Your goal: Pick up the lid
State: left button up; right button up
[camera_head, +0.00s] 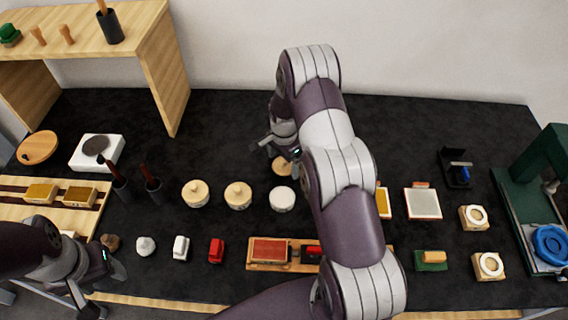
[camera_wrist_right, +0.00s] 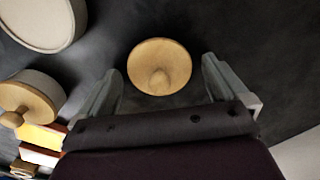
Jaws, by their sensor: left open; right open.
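The lid (camera_wrist_right: 159,67) is a round pale wooden disc with a knob, lying on the dark tabletop. In the head view the lid (camera_head: 281,167) is partly hidden by my right arm, just behind a white open-looking pot (camera_head: 282,199). My right gripper (camera_head: 272,146) is open over the lid. In the right wrist view its two fingers (camera_wrist_right: 160,70) stand on either side of the lid, with gaps and nothing held. My left gripper (camera_head: 108,291) is open and empty at the front left, far from the lid.
Two lidded pots (camera_head: 196,193) (camera_head: 238,195) stand left of the white pot. Small items, including a red one (camera_head: 216,250), line the front. A wooden shelf (camera_head: 165,75) stands back left and a green press (camera_head: 545,185) at right. Dark tabletop left of the lid is clear.

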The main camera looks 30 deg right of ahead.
jog(key=c, duration=1.1)
